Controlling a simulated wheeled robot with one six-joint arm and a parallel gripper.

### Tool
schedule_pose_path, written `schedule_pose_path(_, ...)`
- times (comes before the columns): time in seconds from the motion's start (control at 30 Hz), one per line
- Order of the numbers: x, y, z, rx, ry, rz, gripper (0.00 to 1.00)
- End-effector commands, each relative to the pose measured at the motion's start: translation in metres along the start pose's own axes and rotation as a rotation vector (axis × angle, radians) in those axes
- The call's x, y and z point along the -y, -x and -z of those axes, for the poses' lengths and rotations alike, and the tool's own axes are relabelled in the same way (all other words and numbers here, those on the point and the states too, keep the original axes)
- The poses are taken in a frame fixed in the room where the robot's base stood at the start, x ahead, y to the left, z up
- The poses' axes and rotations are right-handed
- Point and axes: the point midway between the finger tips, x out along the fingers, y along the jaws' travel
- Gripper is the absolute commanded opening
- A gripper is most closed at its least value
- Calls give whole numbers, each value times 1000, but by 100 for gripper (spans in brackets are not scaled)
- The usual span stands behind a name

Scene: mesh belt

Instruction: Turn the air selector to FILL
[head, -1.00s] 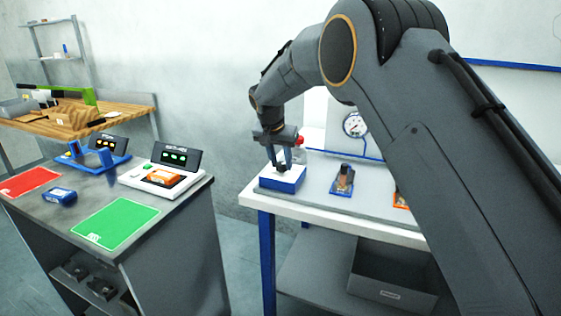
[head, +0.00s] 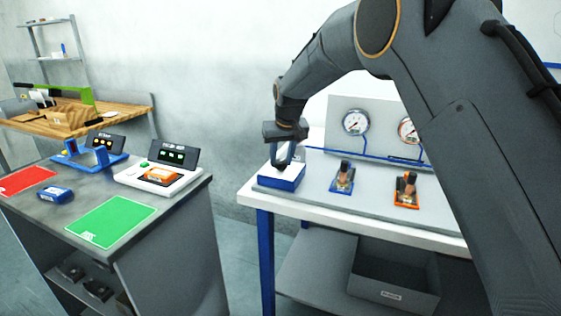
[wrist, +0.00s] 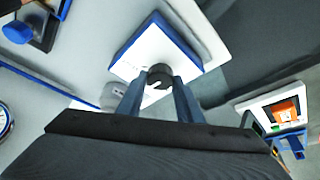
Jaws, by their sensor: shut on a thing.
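The air selector is a blue box with a white top (head: 281,182) on the left end of the white bench; it also shows in the wrist view (wrist: 135,50). Its round black knob (wrist: 160,74) stands on the top and has a small pale mark. My gripper (wrist: 159,84) is shut on the black knob, with one finger on each side. In the head view, my gripper (head: 283,164) comes down over the box and mostly hides the knob. I cannot read any position label on the top.
A gauge panel (head: 380,112) stands behind the box. A blue-based valve (head: 342,178) and an orange-based valve (head: 406,190) stand to the right. A grey side table (head: 165,215) stands left, across a floor gap, with a green mat (head: 110,221) and a white device (head: 160,179).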

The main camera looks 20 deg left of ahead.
Motion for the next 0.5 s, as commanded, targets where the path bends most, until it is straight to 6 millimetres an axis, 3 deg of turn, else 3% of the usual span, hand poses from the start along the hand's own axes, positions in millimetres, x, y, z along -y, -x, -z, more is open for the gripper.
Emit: schedule_pose_path(0.5, -5, -3, 1, -1, 449, 187, 10)
